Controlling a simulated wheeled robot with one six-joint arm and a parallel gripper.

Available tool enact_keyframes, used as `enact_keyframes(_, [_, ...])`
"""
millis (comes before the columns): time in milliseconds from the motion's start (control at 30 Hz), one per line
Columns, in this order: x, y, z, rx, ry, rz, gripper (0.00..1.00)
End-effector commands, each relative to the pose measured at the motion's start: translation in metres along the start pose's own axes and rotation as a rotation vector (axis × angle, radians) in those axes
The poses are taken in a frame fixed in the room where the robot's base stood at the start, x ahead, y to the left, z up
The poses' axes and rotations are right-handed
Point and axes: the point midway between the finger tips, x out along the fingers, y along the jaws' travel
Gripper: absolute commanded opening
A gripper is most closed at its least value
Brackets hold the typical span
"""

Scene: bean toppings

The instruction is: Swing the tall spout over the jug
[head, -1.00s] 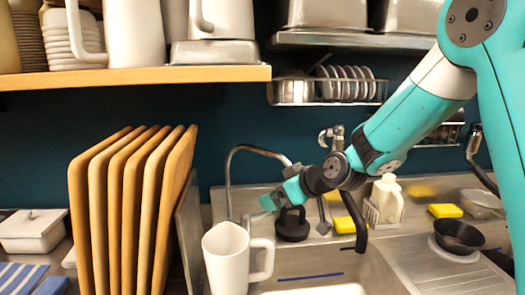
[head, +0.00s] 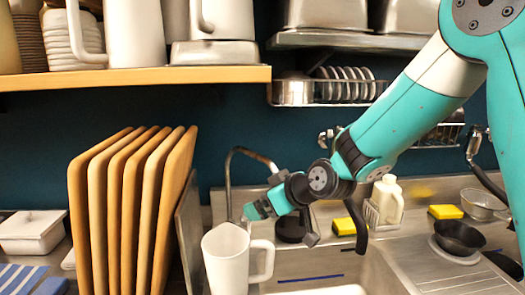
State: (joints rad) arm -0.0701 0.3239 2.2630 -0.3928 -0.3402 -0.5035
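The white jug (head: 227,264) stands upright at the left end of the sink, its handle to the right. The tall spout (head: 229,182) is a thin grey curved pipe. It rises behind the jug and arches right toward my wrist. My gripper (head: 247,213) is just above and right of the jug's rim, beside the spout's upright part. The fingertips are small and partly hidden, so I cannot tell whether they are open or touch the spout.
Upright wooden boards (head: 130,215) stand left of the jug. A dark round object (head: 290,229) sits behind my wrist. A white bottle (head: 387,200), yellow sponges (head: 445,212) and a black bowl (head: 459,237) are to the right. A wooden shelf (head: 140,78) hangs above the boards.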

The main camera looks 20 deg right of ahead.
Motion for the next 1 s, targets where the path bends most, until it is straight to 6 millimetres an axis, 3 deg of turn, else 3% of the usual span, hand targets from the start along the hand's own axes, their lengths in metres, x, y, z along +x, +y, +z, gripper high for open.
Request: enact_keyframes(1000, [0.018, -0.06, -0.018, -0.002, -0.001, -0.002, 1.0])
